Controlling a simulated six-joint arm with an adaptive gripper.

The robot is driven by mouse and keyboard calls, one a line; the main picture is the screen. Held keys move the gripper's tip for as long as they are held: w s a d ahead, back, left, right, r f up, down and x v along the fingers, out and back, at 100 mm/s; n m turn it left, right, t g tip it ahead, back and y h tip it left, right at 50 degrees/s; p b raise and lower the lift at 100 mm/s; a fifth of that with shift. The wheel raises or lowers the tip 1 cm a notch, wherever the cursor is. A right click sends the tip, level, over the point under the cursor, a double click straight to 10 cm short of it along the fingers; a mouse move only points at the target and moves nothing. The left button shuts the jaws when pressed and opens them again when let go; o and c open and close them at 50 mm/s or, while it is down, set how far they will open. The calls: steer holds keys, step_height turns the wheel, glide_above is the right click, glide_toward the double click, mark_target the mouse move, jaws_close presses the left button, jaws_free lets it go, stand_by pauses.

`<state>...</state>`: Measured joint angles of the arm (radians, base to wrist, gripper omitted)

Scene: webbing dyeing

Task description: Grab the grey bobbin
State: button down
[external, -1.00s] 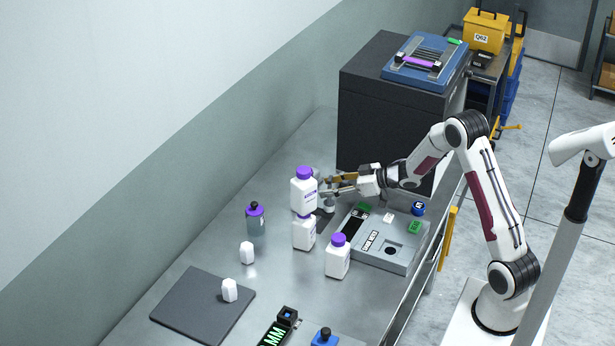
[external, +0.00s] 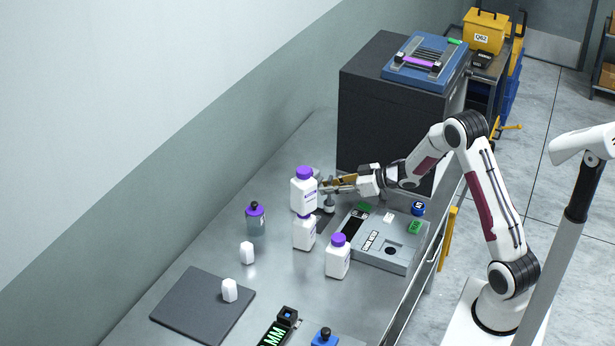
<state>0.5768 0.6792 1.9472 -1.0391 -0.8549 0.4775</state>
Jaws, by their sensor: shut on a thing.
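The grey bobbin (external: 329,208) is a small grey piece, partly hidden, just behind and right of a white bottle with a purple cap (external: 303,193). My gripper (external: 326,187) reaches in from the right, level with that bottle's side. Its jaws are shut on the bobbin's upper part, and the lower part shows below the fingers. The fingertips are small and partly covered by the bottle. I cannot tell whether the bobbin still touches the table.
Two more white bottles (external: 338,257) (external: 304,233) stand close in front. A grey device (external: 400,262) sits right of them, under my arm. A dark bottle with a purple top (external: 256,219) stands left. A black cabinet (external: 375,110) stands behind.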

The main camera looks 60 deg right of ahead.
steer(key=shift+r, duration=0.15)
steer(key=shift+r, duration=4.85)
